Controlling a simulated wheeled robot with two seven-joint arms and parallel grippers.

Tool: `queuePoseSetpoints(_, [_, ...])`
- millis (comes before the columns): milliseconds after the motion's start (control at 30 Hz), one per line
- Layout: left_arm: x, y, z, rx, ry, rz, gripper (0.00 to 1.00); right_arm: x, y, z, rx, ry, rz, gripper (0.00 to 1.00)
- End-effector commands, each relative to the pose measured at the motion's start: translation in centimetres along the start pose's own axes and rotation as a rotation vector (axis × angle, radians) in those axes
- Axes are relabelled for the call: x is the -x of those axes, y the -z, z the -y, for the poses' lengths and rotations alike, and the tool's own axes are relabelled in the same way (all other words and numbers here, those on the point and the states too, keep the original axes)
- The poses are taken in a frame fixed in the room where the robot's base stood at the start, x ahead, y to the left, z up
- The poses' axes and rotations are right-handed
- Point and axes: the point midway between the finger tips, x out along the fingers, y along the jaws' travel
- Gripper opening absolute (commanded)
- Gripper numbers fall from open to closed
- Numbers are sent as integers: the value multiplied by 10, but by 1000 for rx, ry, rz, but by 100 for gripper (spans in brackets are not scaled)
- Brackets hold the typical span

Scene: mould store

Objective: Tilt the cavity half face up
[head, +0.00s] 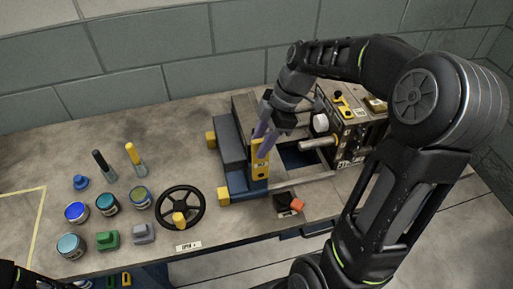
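A mould fixture stands on the bench, with a dark grey block (229,142) on a blue frame at its left side, upright. I take this block to be the cavity half, but cannot tell for certain. A yellow upright bar (260,171) with a small label stands at its right front. My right gripper (264,138) reaches down from above, its purple fingers at the top of the yellow bar. The fingers overlap the bar, so whether they grip it is unclear. My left gripper is out of view; only a dark bit of my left arm shows at the lower left corner.
A black handwheel (181,207) with a yellow knob stands left of the fixture. An orange-knobbed lever (289,203) sits in front. A control box (354,124) stands behind right. Several jars, like the blue-lidded one (76,212), fill the left. The back left bench is clear.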

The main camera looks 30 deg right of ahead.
Motion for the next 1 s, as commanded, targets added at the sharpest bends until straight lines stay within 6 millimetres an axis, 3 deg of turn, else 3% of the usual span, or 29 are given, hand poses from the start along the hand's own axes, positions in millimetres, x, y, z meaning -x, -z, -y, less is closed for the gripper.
queuePoseSetpoints(200, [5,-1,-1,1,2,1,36,-27,0,1,0,3,0,36])
queuePoseSetpoints(533, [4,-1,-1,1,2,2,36,-32,0,0,0,-1,0,36])
queuePoseSetpoints(1000, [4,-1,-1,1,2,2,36,-32,0,0,0,-1,0,0])
